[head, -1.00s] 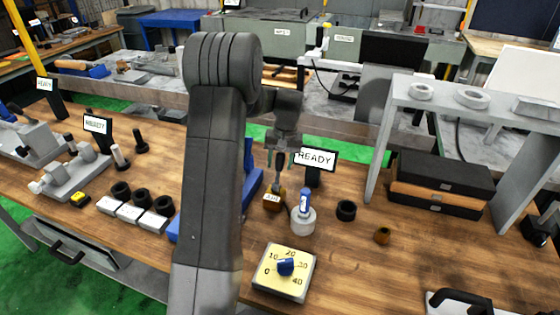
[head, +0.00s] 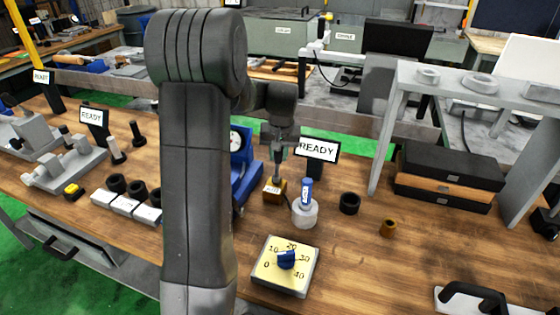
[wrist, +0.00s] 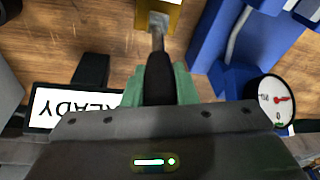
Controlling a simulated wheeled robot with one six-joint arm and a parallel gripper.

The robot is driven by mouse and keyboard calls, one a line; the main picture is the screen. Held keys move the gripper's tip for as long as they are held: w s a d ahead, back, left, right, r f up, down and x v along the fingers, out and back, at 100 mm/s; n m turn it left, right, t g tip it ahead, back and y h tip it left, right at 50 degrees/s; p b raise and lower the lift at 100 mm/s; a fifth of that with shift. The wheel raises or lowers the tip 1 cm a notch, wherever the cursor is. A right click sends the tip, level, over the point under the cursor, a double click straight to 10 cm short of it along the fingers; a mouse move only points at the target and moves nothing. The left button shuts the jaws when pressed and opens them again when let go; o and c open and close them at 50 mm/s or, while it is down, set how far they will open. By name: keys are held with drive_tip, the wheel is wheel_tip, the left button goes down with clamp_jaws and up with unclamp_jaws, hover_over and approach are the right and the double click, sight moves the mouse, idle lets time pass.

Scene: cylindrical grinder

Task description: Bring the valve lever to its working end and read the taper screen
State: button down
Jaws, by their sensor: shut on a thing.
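The valve is a small brass block (head: 274,190) with a pale label, on the wooden bench. Its lever, a thin metal rod (wrist: 158,38) with a black grip (wrist: 159,78), stands roughly upright from the block in the head view. My gripper (wrist: 160,88) is shut on the black grip, with green finger pads on both sides. In the head view my gripper (head: 279,146) is above the block, partly hidden by its own wrist. A screen (head: 317,148) just right of it reads READY; it is upside down in the wrist view (wrist: 75,105). I cannot tell which READY screen is the taper screen.
A blue stand with a round dial (wrist: 276,101) is close beside my gripper. A white cylinder with a blue top (head: 305,212) stands right of the valve. A yellow knob plate (head: 270,280) is in front. Two other READY screens (head: 94,118) (head: 41,77) are at left.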

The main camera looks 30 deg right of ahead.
drive_tip(key=s+a+t+h+b, duration=0.1)
drive_tip(key=b, duration=0.3)
drive_tip(key=a+t+h+b, duration=0.1)
drive_tip(key=b, duration=0.3)
drive_tip(key=shift+s+a+f+h, duration=0.15)
drive_tip(key=shift+s+f+h, duration=0.1)
drive_tip(key=shift+s+h, duration=0.15)
drive_tip(key=a+t+h+b, duration=0.1)
drive_tip(key=b, duration=0.3)
drive_tip(key=s+t+h+b, duration=0.1)
drive_tip(key=b, duration=0.4)
drive_tip(key=shift+s+a+f, duration=0.15)
drive_tip(key=shift+s+a, duration=0.05)
drive_tip(key=shift+a, duration=0.2)
drive_tip(key=shift+s+a+t+h+b, duration=0.2)
drive_tip(key=shift+t+h+b, duration=0.2)
drive_tip(key=shift+b, duration=0.85)
drive_tip(key=c, duration=1.2)
unclamp_jaws()
drive_tip(key=shift+a, duration=0.1)
drive_tip(key=shift+o, duration=0.2)
drive_tip(key=shift+s+r, duration=0.1)
drive_tip(key=shift+r, duration=0.1)
drive_tip(key=p+v, duration=0.2)
drive_tip(key=v, duration=1.1)
drive_tip(key=shift+s+a+n, duration=0.25)
drive_tip(key=shift+a+n, duration=0.05)
drive_tip(key=shift+d, duration=0.1)
